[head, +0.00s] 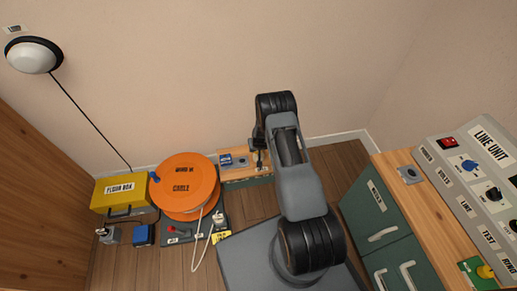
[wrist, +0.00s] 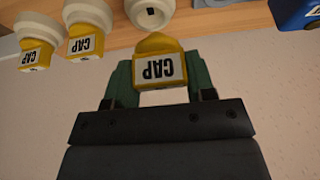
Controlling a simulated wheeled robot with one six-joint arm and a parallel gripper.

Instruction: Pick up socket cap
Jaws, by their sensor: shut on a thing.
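My gripper (wrist: 159,88) is shut on a yellow socket cap (wrist: 158,68) with a white label reading CAP, upside down in the wrist view. One green finger presses each side of it. A white round socket (wrist: 150,12) with a dark hole shows just beyond the held cap, apart from it in the picture. In the head view my gripper (head: 258,143) is small and dark beside the low wooden-topped bench (head: 262,168); I cannot make out the held cap there.
Two more yellow caps, one nearer (wrist: 85,42) and one farther left (wrist: 35,54), sit on white round pieces along the wooden edge. A blue object (wrist: 298,14) is at the upper right. The orange cable reel (head: 186,182) stands left of the bench; green cabinets (head: 375,208) stand right.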

